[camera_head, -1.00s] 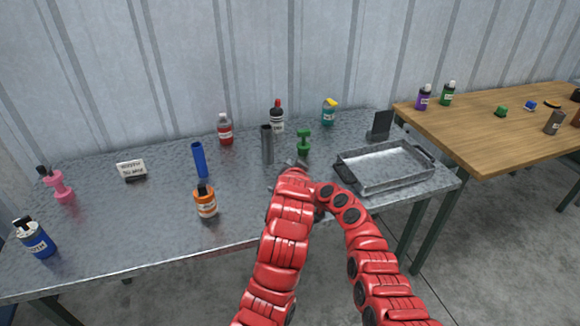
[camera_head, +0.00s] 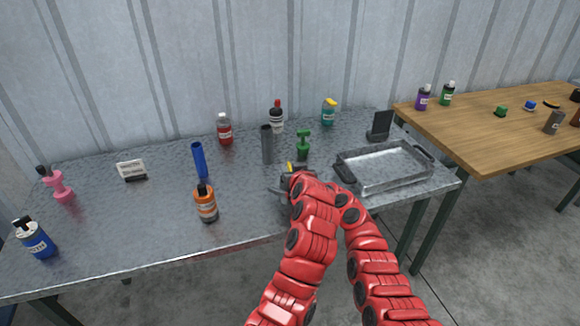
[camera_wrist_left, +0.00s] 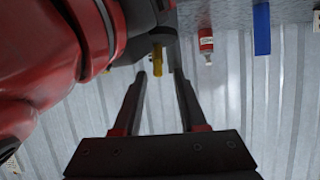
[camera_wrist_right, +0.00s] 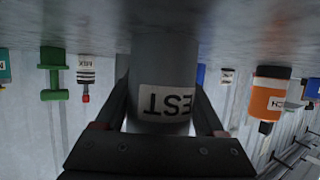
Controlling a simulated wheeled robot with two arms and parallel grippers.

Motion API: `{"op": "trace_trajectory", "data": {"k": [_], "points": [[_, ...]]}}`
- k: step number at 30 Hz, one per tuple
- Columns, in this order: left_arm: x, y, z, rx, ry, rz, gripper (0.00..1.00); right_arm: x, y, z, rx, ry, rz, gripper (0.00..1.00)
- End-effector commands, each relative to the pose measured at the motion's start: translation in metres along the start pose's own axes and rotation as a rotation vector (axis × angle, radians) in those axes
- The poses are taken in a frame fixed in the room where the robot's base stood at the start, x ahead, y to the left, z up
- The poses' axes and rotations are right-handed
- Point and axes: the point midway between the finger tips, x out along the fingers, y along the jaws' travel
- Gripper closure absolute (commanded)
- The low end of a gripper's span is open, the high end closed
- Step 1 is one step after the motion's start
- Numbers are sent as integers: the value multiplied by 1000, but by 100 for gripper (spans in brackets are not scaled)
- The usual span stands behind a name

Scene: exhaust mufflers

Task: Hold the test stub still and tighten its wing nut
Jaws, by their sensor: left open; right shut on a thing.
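The test stub (camera_wrist_right: 165,100) is a grey upright cylinder with a white label, upside down in the right wrist view. My right gripper (camera_wrist_right: 165,105) is shut on it, a finger on each side. In the left wrist view a small yellow piece (camera_wrist_left: 157,60), which looks like the wing nut, sticks out from a dark grey part. My left gripper (camera_wrist_left: 160,75) is open, and the yellow piece shows between its fingertips; I cannot tell whether they touch it. In the head view the yellow piece (camera_head: 290,167) shows just above my arms, which hide most of the stub.
A metal tray (camera_head: 385,186) stands right of my arms. A grey tube (camera_head: 267,145), a green fitting (camera_head: 303,145), a blue tube (camera_head: 200,160) and an orange bottle (camera_head: 206,204) stand nearby on the metal table (camera_head: 150,225). Several bottles stand near the wall.

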Motion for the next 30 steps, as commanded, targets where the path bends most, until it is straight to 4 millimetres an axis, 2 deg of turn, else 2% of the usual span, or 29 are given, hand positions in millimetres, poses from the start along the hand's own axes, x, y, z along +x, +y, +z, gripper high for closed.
{"op": "trace_trajectory", "data": {"k": [6, 17, 24, 30], "points": [[19, 1, -1, 0, 2, 2, 59, 0, 0, 2, 0, -3, 1, 92], [23, 1, -1, -1, 2, 3, 59, 0, 0, 2, 0, -3, 1, 92], [23, 1, -1, -1, 2, 3, 100, 0, 0, 2, 0, -2, 1, 92], [23, 0, -1, -1, 2, 2, 100, 0, 0, 2, 1, -2, 1, 92]]}}
